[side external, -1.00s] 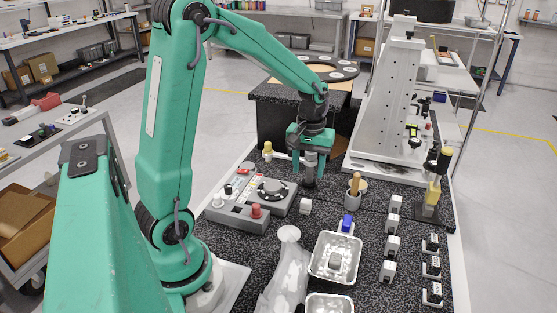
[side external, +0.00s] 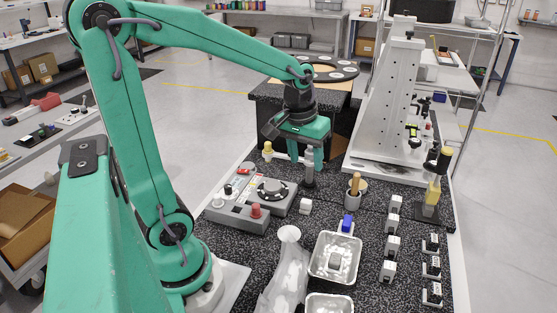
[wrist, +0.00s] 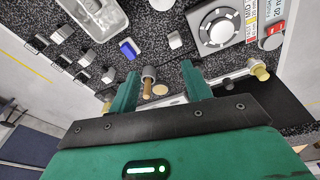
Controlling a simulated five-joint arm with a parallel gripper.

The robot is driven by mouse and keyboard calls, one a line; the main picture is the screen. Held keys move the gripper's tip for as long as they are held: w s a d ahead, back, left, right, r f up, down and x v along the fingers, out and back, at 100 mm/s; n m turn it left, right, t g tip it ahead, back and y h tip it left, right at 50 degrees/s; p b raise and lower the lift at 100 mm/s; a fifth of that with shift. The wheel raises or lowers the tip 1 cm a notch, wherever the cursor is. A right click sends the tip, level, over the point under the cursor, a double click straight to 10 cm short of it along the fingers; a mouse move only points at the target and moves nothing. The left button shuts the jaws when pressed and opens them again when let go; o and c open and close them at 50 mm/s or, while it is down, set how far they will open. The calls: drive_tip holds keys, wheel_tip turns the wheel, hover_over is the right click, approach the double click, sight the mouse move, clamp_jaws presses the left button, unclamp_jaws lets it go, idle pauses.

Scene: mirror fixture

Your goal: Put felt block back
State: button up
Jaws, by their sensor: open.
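No block is clearly marked as felt, so I cannot tell which it is. A grey block (side external: 335,262) lies in a metal tray (side external: 314,268) in the side view. A small pale block (side external: 305,206) sits on the speckled worktop, beside the control box; it also shows in the wrist view (wrist: 175,40). A blue piece with a pale base (side external: 347,224) is behind the tray and also shows in the wrist view (wrist: 128,48). My gripper (side external: 306,160) is open and points down near a grey upright post (side external: 309,178). Its two green fingers (wrist: 158,88) appear empty.
A control box (side external: 248,203) with a dial and red knob stands left of the post. A cup with a wooden-handled tool (side external: 354,190) stands right. Several small blocks (side external: 391,246) line the right side. A tall white fixture (side external: 385,105) rises behind. A clear bag (side external: 287,275) lies in front.

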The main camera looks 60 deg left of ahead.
drive_tip(key=s+d+r+m+t, duration=0.3)
drive_tip(key=s+d+r+m, duration=0.2)
drive_tip(key=s, duration=0.5)
drive_tip(key=shift+d+m+t, duration=0.3)
drive_tip(key=shift+d+m, duration=0.1)
drive_tip(key=shift+d, duration=0.25)
